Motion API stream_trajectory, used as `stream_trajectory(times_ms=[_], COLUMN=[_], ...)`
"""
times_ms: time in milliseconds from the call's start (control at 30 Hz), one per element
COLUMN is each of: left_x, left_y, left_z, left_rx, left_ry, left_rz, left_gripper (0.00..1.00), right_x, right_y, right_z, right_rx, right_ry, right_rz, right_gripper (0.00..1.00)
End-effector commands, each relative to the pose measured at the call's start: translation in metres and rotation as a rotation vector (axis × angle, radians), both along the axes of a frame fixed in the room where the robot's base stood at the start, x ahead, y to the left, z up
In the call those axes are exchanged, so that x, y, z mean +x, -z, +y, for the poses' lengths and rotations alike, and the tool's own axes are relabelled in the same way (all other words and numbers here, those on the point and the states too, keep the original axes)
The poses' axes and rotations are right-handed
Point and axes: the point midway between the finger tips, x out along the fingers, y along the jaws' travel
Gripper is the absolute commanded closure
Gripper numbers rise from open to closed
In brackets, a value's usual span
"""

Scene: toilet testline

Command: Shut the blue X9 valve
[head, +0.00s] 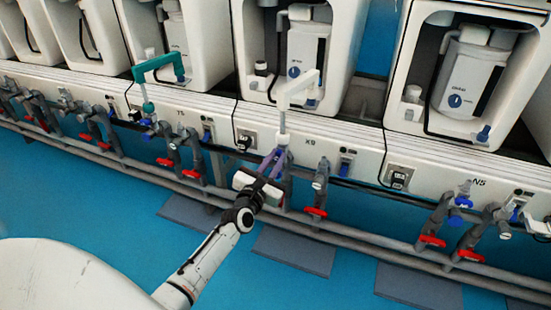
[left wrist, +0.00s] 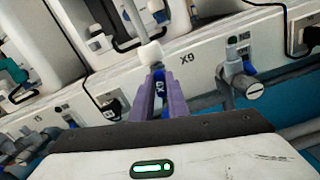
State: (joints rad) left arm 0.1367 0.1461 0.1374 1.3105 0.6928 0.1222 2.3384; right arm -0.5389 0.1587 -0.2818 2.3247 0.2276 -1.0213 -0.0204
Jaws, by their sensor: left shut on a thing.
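The X9 station carries its label on a white panel, to the right of my left gripper (head: 272,160). My left gripper has purple fingers and points up at the panel. In the left wrist view the blue valve handle (left wrist: 159,84) sits between the two fingers, below a white round fitting (left wrist: 151,53). The fingers are closed on the handle, and they hide its sides. In the head view the handle is mostly hidden by the fingers. My right gripper is not in view.
A white bent pipe (head: 284,105) rises above the X9 valve. Red-handled valves (head: 316,212) and grey pipes (head: 345,241) run along the front below the panel. A teal bent pipe (head: 148,71) stands at the left. The blue floor (head: 120,235) in front is mostly open.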

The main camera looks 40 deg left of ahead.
Motion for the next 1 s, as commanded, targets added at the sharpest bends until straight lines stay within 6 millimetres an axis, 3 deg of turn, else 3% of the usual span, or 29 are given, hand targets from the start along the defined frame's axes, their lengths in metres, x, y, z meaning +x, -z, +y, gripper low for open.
stream_trajectory(times_ms=[467, 1000], left_x=[0.000, 0.000], left_y=[0.001, 0.003], left_z=[-0.002, -0.004], left_rx=[0.438, 0.932], left_ry=[0.001, 0.002], left_rz=[0.107, 0.227], left_gripper=[1.00, 1.00], right_x=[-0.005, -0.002], right_y=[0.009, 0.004], right_z=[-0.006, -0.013], right_rx=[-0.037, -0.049], right_ry=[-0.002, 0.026], right_rz=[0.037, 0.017], right_gripper=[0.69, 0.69])
